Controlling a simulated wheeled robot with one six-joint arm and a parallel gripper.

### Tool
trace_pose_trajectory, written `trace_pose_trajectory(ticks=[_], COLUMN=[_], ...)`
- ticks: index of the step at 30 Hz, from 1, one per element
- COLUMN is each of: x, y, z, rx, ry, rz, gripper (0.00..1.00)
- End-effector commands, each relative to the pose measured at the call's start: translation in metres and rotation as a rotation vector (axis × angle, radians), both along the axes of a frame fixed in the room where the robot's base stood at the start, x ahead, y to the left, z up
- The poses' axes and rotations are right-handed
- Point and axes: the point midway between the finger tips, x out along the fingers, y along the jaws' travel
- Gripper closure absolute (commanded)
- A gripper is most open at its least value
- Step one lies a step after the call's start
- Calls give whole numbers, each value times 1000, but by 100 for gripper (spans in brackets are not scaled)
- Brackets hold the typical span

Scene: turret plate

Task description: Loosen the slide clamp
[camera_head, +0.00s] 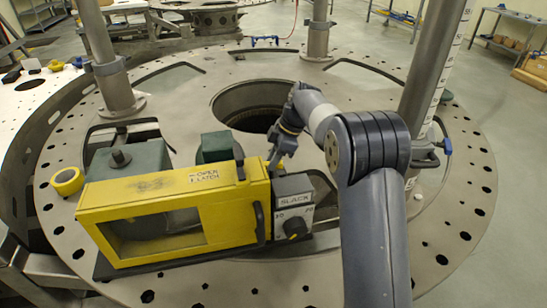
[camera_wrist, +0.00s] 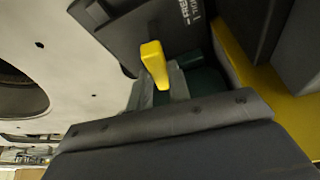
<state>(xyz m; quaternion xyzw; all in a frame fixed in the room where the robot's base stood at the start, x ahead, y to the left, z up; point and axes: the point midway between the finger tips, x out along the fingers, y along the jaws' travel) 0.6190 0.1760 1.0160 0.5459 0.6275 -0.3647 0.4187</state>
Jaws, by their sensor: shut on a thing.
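A yellow machine housing (camera_head: 180,206) with a front window and an "OPEN / LATCH" label stands on the round plate. My gripper (camera_head: 274,158) reaches down behind the top right corner of the housing, near the grey box. In the wrist view a short yellow lever (camera_wrist: 154,65) stands beside a dark plate with partly legible lettering (camera_wrist: 188,18); it looks like the slide clamp's handle. My gripper is shut on it, though the fingertip contact is not clearly seen.
The round plate (camera_head: 455,205) has a large central hole (camera_head: 250,103) behind my gripper. Steel posts rise at the left (camera_head: 105,60) and right (camera_head: 432,70). A yellow tape roll (camera_head: 67,181) lies left of the housing. Dark green blocks (camera_head: 130,158) stand behind the housing.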

Motion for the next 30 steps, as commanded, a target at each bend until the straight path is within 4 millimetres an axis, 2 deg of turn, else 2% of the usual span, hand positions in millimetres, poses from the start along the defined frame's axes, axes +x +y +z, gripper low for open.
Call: trace_pose_trajectory(ticks=[10,26,27,30], x=[1,1,1,1], y=[0,0,0,0], z=[1,1,1,1], rx=[-1,-1,-1,-1], ry=[-2,-3,-3,-2], rz=[135,158,158,158], gripper=[100,100,80,72])
